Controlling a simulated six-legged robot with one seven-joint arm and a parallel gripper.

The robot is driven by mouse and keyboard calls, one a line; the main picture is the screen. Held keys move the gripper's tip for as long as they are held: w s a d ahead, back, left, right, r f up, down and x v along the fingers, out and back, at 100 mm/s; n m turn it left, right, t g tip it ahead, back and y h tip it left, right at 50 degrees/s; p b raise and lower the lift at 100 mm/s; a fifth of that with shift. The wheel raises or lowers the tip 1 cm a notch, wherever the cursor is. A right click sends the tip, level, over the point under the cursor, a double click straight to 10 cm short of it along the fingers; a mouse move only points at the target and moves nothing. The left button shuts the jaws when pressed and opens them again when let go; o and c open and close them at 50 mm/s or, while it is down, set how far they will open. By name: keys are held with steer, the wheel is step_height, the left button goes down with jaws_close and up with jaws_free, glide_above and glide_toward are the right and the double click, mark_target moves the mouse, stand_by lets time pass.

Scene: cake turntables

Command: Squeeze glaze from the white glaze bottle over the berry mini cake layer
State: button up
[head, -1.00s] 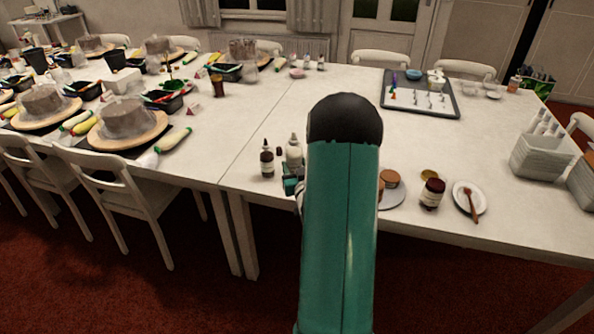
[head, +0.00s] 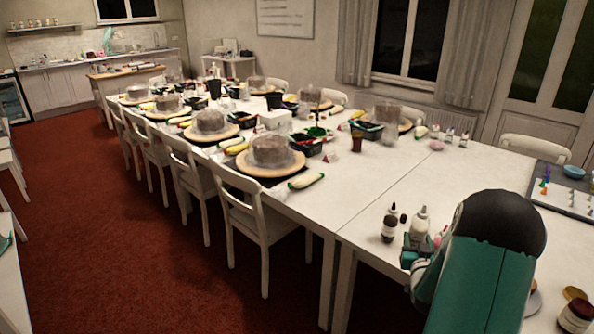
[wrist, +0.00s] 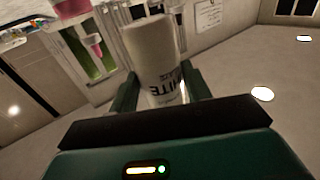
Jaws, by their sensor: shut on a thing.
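The white glaze bottle (wrist: 155,50) stands between my gripper's two fingers in the wrist view, with part of a dark label showing. My gripper (wrist: 159,88) is shut on it. In the head view the bottle (head: 420,221) shows its white body and narrow nozzle above my teal gripper (head: 413,250), near the table's front edge. I cannot tell whether its base touches the table. The berry mini cake layer is not visible; my arm covers that part of the table. Only a sliver of plate (head: 533,301) shows right of the arm.
A dark bottle (head: 389,223) stands close left of my gripper. A dark jar (head: 575,316) is at the lower right. A tray (head: 560,199) with small items lies at the right. The table (head: 385,175) behind the bottles is clear. Chairs line the left side.

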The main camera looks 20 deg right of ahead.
steer(key=w+a+f+n+t+y, duration=0.1)
steer(key=w+a+f+n+y, duration=0.2)
steer(key=a, duration=0.7)
steer(key=w+a+f+n+t+y, duration=0.1)
steer(key=w+a+f+y, duration=0.1)
steer(key=w+a+f, duration=0.6)
steer(key=s+a+f+n+y, duration=0.1)
steer(key=a+f+y, duration=0.1)
steer(key=a, duration=1.1)
steer(key=s+a+f+n+t+y, duration=0.1)
steer(key=s+a+f+y, duration=0.1)
steer(key=a, duration=1.1)
steer(key=shift+s+a+f+n+y, duration=0.2)
steer(key=shift+f+n+y, duration=0.2)
steer(key=shift+f+y, duration=0.1)
